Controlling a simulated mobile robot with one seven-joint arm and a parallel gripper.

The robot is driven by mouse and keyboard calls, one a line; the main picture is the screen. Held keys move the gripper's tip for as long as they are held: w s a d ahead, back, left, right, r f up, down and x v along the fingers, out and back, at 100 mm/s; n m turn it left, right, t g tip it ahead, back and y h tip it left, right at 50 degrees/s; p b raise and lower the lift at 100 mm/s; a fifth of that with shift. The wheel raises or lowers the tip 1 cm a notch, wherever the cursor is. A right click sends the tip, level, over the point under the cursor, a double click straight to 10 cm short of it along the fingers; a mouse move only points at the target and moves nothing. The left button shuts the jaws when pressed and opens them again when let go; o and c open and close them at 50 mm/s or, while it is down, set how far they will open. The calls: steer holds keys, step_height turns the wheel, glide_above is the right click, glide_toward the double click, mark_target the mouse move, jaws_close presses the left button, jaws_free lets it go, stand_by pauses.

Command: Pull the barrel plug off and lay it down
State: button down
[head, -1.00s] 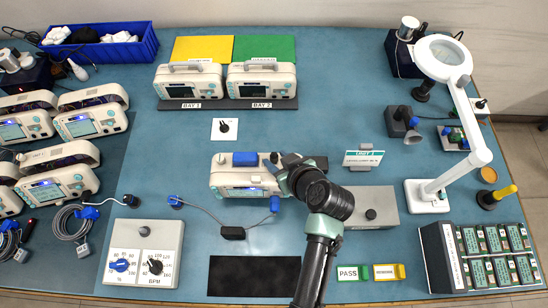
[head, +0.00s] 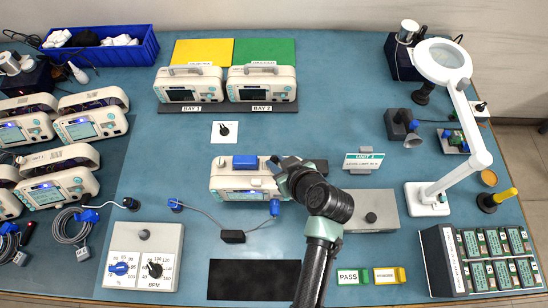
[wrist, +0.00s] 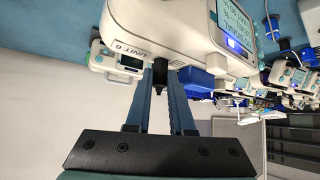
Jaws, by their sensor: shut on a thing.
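A white monitor labelled UNIT 6 (wrist: 150,25) fills the upper wrist view. In the head view the monitor (head: 228,184) stands mid-table with a blue block at its top. My gripper (wrist: 164,72) reaches the monitor's casing with its two blue fingers. It is shut on the black barrel plug (wrist: 160,79), which shows between the fingertips close against the casing. I cannot tell whether the plug is still seated. In the head view my gripper (head: 274,164) is at the monitor's right rear corner, and the plug is hidden there.
A cable with blue ends and a black box (head: 233,237) lies in front of the monitor. A black mat (head: 254,279) lies at the front edge. Open table lies left of the monitor.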

steer(key=shift+r, duration=0.15)
steer(key=shift+r+p, duration=2.05)
steer(key=shift+r, duration=0.35)
steer(key=shift+a+r, duration=0.1)
